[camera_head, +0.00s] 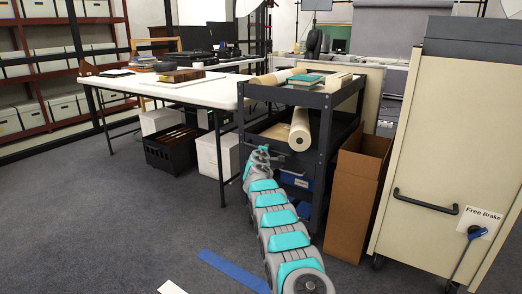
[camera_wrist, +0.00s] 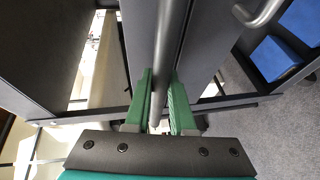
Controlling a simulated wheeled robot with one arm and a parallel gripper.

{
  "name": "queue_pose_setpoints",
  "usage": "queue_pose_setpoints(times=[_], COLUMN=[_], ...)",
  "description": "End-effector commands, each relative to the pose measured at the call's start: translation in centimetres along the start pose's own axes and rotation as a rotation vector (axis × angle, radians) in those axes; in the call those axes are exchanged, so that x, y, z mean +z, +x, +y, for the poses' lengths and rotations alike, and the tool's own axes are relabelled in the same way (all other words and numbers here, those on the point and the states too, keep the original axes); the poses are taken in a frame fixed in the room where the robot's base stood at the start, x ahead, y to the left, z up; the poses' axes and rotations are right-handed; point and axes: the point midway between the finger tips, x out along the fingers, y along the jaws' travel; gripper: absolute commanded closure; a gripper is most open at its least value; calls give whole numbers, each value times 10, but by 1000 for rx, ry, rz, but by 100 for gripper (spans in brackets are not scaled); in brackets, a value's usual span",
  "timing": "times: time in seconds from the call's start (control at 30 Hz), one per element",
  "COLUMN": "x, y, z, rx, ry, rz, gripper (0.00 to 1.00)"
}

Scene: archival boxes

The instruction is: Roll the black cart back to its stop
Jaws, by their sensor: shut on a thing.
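The black cart (camera_head: 322,97) stands right of the white table, with rolls and books on its shelves. In the wrist view, its dark panel and frame (camera_wrist: 204,35) fill much of the picture. My gripper (camera_head: 262,152) is at the cart's near side, at about drawer height. In the wrist view, its green fingers (camera_wrist: 160,100) are shut on a grey bar (camera_wrist: 170,45) of the cart. A second curved handle (camera_wrist: 262,14) shows beside it. I cannot tell which mark is the cart's stop; a blue strip (camera_head: 233,271) lies on the floor in front.
A white table (camera_head: 190,93) with a black crate (camera_head: 171,152) under it stands left of the cart. An open cardboard box (camera_head: 352,200) is close on the right, then a beige cabinet (camera_head: 432,150) labelled "Free Brake". Carpet (camera_head: 120,225) is clear at front left.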

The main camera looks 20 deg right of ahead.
Motion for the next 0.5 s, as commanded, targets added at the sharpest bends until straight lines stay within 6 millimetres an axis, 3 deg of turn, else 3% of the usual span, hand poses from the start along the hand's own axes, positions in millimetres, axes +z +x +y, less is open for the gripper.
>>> queue_pose_setpoints(times=[0.03,0.37,0.4,0.5], x=[8,8,8,7], y=[2,2,2,2], z=[2,2,2,2], rx=[1,1,1,1], ry=[1,1,1,1], rz=[-10,-9,-9,-7], gripper=[100,100,74,63])
